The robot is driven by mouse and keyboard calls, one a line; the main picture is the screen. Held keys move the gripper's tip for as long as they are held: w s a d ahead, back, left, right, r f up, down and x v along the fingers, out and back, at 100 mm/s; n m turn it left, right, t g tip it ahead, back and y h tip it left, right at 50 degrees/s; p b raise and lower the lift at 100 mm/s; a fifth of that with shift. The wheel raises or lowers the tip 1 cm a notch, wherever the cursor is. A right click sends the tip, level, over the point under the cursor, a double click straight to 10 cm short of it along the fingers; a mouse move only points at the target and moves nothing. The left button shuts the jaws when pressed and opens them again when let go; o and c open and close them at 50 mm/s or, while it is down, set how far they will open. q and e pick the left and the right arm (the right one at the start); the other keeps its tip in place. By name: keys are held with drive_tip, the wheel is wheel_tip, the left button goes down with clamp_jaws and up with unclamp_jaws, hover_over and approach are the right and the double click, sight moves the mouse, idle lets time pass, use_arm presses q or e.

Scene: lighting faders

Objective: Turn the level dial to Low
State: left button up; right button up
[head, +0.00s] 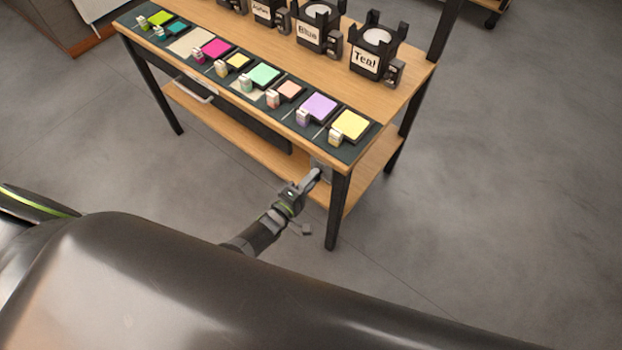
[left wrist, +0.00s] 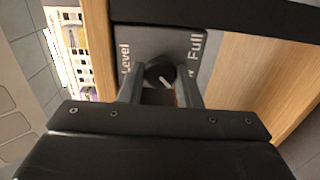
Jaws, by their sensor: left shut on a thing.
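The level dial (left wrist: 157,72) is a round black knob with a short pale mark, on a grey plate (left wrist: 150,40) reading "Level" and "Full". A further label beside my right-hand finger is mostly hidden; only its end, like a "w", shows. The pale mark slants towards the lower right in the wrist view, but its exact setting is hard to read. My left gripper (left wrist: 159,84) is shut on the knob, one finger on each side. In the head view my left gripper (head: 315,175) reaches the table's front corner and the knob is hidden. My right gripper is not in view.
The wooden table (head: 420,70) carries a dark fader strip with several coloured pads, such as a yellow one (head: 350,125). Black lamp-like holders, one labelled "Teal" (head: 372,55), stand behind. A black table leg (head: 338,212) is right of my gripper. Open floor lies around.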

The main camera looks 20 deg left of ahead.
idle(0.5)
use_arm(q)
drive_tip(key=o, duration=0.9)
drive_tip(key=shift+o, duration=0.2)
drive_tip(key=p+v, duration=0.2)
drive_tip(key=v, duration=1.5)
drive_tip(key=shift+s, duration=0.2)
drive_tip(key=shift+a, duration=0.1)
